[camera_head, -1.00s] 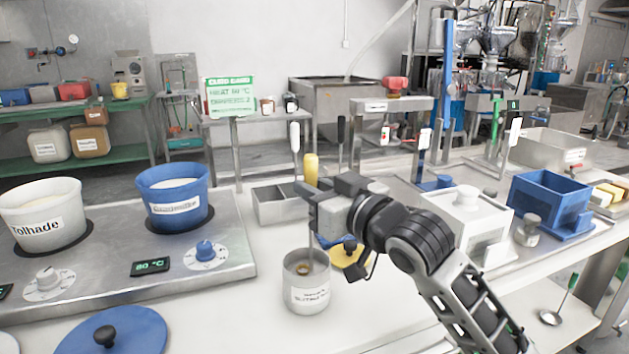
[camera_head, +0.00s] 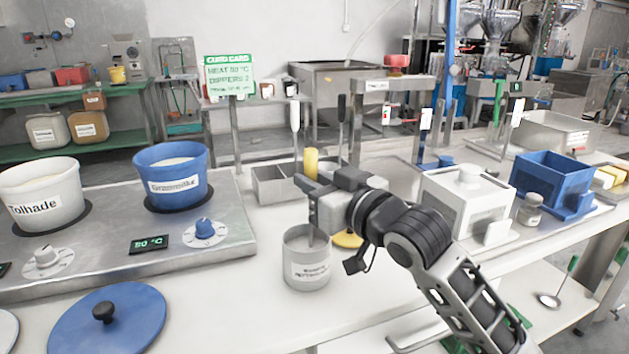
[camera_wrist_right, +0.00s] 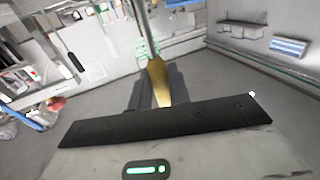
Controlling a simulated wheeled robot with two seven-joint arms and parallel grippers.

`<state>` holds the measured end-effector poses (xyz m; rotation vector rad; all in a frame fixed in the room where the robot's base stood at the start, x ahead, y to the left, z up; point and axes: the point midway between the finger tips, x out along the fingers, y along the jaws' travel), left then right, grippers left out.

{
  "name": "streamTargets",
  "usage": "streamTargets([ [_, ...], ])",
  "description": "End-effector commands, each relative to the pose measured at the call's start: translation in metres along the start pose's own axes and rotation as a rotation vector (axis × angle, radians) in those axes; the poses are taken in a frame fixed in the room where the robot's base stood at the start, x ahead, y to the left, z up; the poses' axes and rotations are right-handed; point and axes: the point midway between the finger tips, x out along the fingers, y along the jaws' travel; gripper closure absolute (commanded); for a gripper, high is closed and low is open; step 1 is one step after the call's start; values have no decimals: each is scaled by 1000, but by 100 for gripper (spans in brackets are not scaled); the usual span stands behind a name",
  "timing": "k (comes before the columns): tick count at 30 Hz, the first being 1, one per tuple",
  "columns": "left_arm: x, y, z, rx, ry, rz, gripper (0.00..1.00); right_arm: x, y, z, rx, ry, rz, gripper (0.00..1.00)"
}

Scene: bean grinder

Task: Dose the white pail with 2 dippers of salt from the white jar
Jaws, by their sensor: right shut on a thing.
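My right gripper (camera_head: 309,190) is shut on the yellow handle of a dipper (camera_head: 311,162). The dipper's thin shaft runs down into the white jar (camera_head: 307,270), which stands open on the counter; its bowl is hidden inside. The yellow handle (camera_wrist_right: 158,82) also shows in the right wrist view, between the fingers. The white pail (camera_head: 42,193), labelled "Tolhade", sits on the left side of the hotplate with pale contents. My left gripper is not in view.
A blue pail (camera_head: 172,180) stands on the hotplate (camera_head: 110,245). A blue lid (camera_head: 107,318) lies in front. A yellow lid (camera_head: 347,240) lies behind the jar. A white box (camera_head: 466,200) stands to the right.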

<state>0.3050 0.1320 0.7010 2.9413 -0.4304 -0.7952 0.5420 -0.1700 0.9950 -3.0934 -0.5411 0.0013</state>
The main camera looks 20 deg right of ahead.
Motion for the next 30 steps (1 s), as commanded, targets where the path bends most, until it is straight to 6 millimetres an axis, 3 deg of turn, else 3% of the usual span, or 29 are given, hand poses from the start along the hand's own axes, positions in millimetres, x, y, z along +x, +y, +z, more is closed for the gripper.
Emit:
streamTargets([
  [11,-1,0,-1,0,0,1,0,0,0,-2,0,1,0,100],
  [30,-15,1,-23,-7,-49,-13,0,0,0,-53,0,1,0,100],
])
